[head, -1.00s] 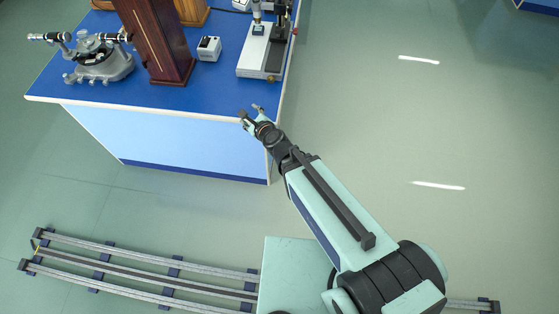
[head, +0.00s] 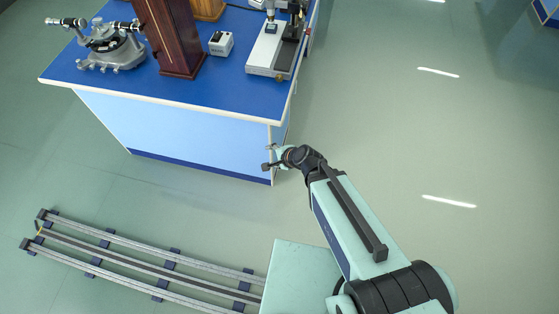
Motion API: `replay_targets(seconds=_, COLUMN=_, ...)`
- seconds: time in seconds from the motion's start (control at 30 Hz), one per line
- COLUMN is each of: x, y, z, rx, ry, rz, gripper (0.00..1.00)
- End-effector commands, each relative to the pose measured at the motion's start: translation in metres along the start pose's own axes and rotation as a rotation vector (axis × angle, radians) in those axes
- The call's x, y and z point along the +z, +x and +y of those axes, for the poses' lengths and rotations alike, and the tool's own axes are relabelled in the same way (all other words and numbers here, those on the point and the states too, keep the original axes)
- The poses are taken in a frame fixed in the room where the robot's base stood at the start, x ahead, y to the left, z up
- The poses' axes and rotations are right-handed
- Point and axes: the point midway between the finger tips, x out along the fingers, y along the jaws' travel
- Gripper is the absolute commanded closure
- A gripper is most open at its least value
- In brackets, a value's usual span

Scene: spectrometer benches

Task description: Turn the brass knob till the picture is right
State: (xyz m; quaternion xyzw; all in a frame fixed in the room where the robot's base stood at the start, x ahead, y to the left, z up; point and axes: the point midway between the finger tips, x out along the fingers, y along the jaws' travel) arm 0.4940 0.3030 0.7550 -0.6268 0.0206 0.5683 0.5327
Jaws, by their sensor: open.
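A grey spectrometer (head: 112,47) with black-ended tubes stands at the bench's left. My gripper (head: 267,157) is open and empty. In the picture it lies below the bench's front edge, over the right end of the pale blue front panel, apart from the instruments.
A tall dark wooden case (head: 172,38) and a small white box (head: 221,43) stand between the instruments. A lighter wooden piece (head: 208,9) is behind. Floor rails (head: 150,266) run at lower left. The green floor (head: 385,130) right of the bench is clear.

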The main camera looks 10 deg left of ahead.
Motion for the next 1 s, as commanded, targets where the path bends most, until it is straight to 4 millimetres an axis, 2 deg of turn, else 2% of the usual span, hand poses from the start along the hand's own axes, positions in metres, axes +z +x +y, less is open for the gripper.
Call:
replay_targets(seconds=0.2, x=-0.001, y=0.002, z=0.015, rx=0.041, ry=-0.058, rz=-0.012, gripper=0.42)
replay_targets(seconds=0.53, x=-0.001, y=0.002, z=0.017, rx=0.048, ry=-0.068, rz=-0.014, gripper=0.42)
replay_targets(seconds=0.6, x=-0.002, y=0.002, z=0.018, rx=0.05, ry=-0.07, rz=-0.015, gripper=0.57)
replay_targets(seconds=0.67, x=-0.004, y=0.002, z=0.024, rx=0.063, ry=-0.083, rz=-0.016, gripper=0.57)
replay_targets(seconds=0.77, x=-0.011, y=0.003, z=0.052, rx=0.132, ry=-0.15, rz=-0.03, gripper=0.57)
replay_targets(seconds=0.83, x=-0.021, y=0.002, z=0.09, rx=0.223, ry=-0.234, rz=-0.055, gripper=0.57)
replay_targets(seconds=0.87, x=-0.026, y=0.0, z=0.11, rx=0.272, ry=-0.277, rz=-0.072, gripper=0.57)
replay_targets(seconds=0.9, x=-0.032, y=-0.004, z=0.139, rx=0.345, ry=-0.336, rz=-0.101, gripper=0.57)
replay_targets(seconds=1.0, x=-0.047, y=-0.021, z=0.211, rx=0.52, ry=-0.465, rz=-0.19, gripper=0.57)
